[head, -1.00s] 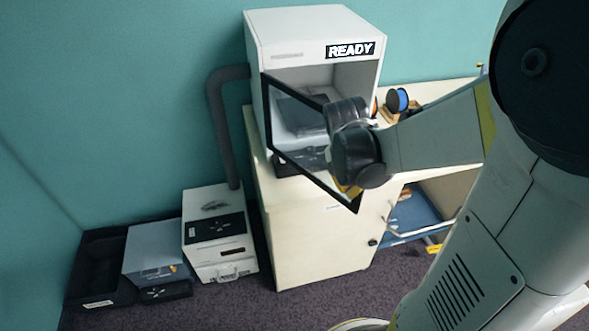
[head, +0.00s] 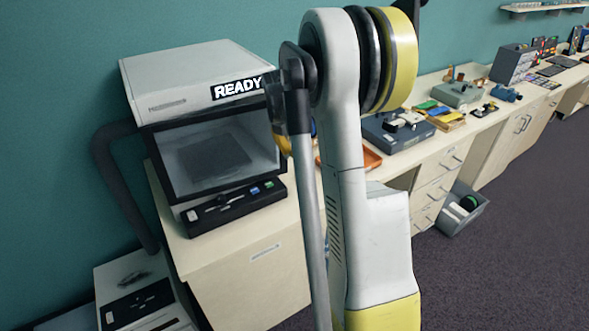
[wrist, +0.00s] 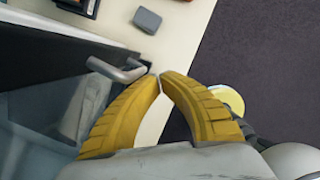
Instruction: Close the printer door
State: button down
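The white printer (head: 190,80) stands on the cabinet at left in the head view, with a READY sign on its top front. Its black-framed glass door (head: 225,135) lies across the front opening, flush or nearly so; I cannot tell if a small gap is left on the right. In the wrist view the door (wrist: 40,50) fills the left side, with a grey bar handle (wrist: 118,70) sticking out. My gripper (wrist: 160,76) has its yellow fingertips together at the handle's end, with nothing clearly between them. In the head view my arm mostly hides the gripper.
A grey hose (head: 122,185) runs down the printer's left. The workbench (head: 440,150) with several kits extends right. A grey bin (head: 450,213) stands on the floor, which is clear at right.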

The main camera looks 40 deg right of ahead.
jog(key=w, duration=0.1)
jog(key=w+d, duration=0.1)
jog(key=w, duration=0.1)
jog(key=w+d, duration=0.1)
jog(key=w, duration=0.1)
jog(key=shift+w+d, duration=0.15)
jog(key=shift+d, duration=0.05)
jog(key=shift+w+d+r, duration=0.1)
jog(key=shift+w+r, duration=0.1)
jog(key=shift+w, duration=0.15)
